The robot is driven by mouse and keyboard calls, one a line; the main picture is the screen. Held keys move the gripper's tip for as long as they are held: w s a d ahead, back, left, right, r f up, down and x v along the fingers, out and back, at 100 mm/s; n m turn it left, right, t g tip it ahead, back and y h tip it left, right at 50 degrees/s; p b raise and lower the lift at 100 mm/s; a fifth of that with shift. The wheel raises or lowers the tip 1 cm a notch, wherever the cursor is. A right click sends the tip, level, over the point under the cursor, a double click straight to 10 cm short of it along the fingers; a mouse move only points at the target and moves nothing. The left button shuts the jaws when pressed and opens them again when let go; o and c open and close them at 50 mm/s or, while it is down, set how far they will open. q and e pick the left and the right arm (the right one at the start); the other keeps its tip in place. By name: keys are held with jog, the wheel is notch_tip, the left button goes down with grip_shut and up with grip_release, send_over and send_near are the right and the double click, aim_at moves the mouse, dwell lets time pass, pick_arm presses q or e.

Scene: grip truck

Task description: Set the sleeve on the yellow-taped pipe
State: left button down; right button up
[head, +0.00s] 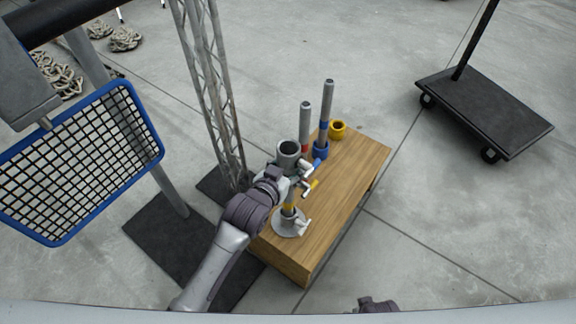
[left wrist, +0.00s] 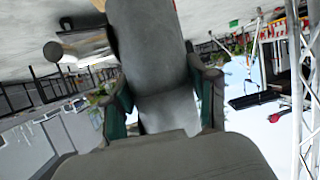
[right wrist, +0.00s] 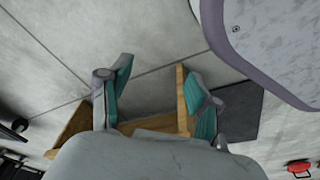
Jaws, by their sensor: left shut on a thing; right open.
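The sleeve (head: 289,148) is a grey hollow cylinder, held upright with its open top showing. My left gripper (head: 292,178) is shut on it over the near half of the wooden box; in the left wrist view the grey sleeve (left wrist: 150,60) fills the space between the teal finger pads. Below is the yellow-taped pipe (head: 289,209), its yellow band just above a round grey base (head: 289,226). Its upper part is hidden by my gripper, so I cannot tell whether the sleeve is around it or above it. My right gripper (right wrist: 157,95) is open and empty.
A red-taped pipe (head: 305,122) and a blue-taped pipe (head: 327,108) stand behind on the wooden box (head: 345,178). A yellow ring (head: 338,129) lies at the back. A metal truss (head: 212,90) rises at left. The box's right part is clear.

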jog(key=shift+w+r, duration=0.2)
jog(key=shift+r, duration=0.05)
